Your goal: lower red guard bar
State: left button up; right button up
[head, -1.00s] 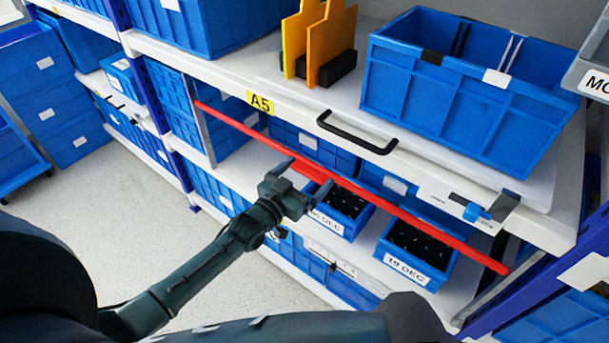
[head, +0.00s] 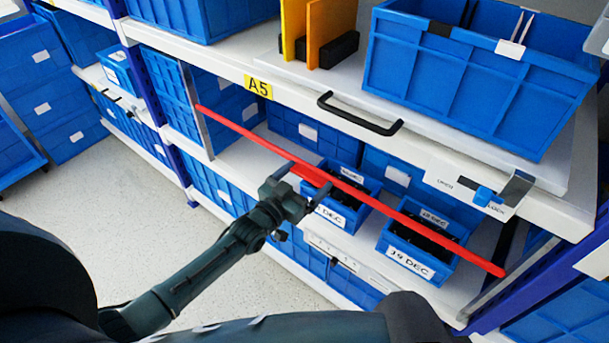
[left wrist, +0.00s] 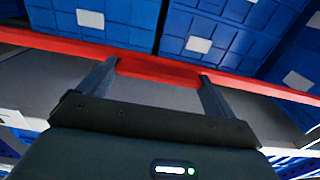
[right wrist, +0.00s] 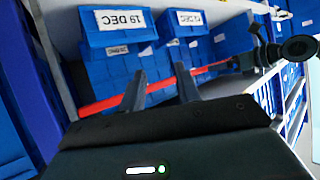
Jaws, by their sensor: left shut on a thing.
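The red guard bar (head: 400,217) runs slantwise across the front of the shelf bay, passing in front of the bins below the A5 shelf. My left gripper (head: 302,181) is shut on the bar's middle stretch. In the left wrist view the bar (left wrist: 160,70) lies between the two fingertips (left wrist: 157,72). My right gripper shows only in the right wrist view (right wrist: 160,88), its fingers apart with nothing held between them. The bar (right wrist: 100,105) passes beyond those fingers there.
Two small blue bins labelled DEC (head: 342,212) (head: 415,262) stand on the shelf behind the bar. Above are a black handle (head: 360,118), a lock slider (head: 485,195) and a large blue crate (head: 470,85). Free floor (head: 100,200) lies at the left.

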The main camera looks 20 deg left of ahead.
pick_arm(q)
notch_tip(320, 180, down, 15)
jog(key=b, duration=1)
pick_arm(e)
jog(key=d+t, duration=0.1)
jog(key=s+d+f+m+t, duration=0.1)
jog(key=t, duration=0.1)
jog(key=shift+s+d+f, duration=0.2)
jog(key=shift+f, duration=0.05)
pick_arm(q)
jog(key=shift+s+f, duration=0.1)
jog(key=shift+f, duration=0.05)
jog(key=o, duration=1.1)
